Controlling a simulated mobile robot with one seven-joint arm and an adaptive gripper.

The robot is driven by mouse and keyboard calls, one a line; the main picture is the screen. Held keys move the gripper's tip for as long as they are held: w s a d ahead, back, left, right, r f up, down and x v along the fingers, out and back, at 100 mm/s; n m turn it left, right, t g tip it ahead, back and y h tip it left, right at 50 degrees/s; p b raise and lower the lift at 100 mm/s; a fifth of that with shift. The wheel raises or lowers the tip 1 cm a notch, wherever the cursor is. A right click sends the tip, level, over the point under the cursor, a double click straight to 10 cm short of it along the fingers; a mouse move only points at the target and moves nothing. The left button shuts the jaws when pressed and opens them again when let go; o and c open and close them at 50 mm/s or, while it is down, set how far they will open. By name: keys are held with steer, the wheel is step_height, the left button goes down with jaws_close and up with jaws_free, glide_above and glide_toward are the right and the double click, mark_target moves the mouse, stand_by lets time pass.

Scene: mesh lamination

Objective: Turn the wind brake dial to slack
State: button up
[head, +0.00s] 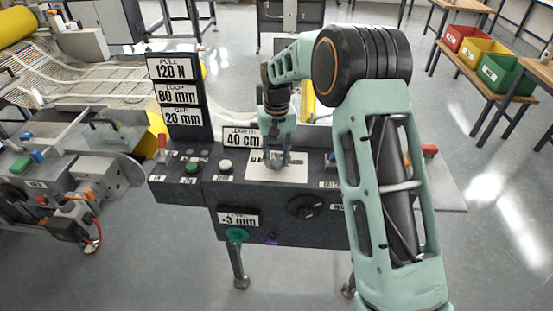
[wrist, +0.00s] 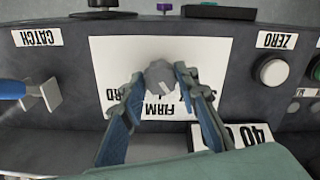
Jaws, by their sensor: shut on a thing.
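The wind brake dial is a small grey round knob (wrist: 160,74) at the middle of a white label plate (wrist: 215,52) in the wrist view. The plate reads FIRM upside down, with parts of other words on both sides covered by the fingers. A pale mark shows on the knob's face; its exact heading is hard to tell. My gripper (wrist: 160,88) is shut on the knob, one finger at each side. In the head view my gripper (head: 283,160) is over the white plate (head: 297,173) and hides the knob.
A white ZERO button (wrist: 270,68) and a 40 cm sign (head: 241,137) are close beside the plate. A blue-handled lever (wrist: 38,90) stands by the CATCH label. A black dial (head: 307,207) and teal knob (head: 237,234) are on the panel's front.

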mark_target(277, 161)
steer(key=n, duration=0.5)
stand_by(0.8)
steer(key=o, duration=1.1)
steer(key=shift+o, duration=0.2)
steer(key=shift+r, duration=0.1)
step_height(277, 161, up, 12)
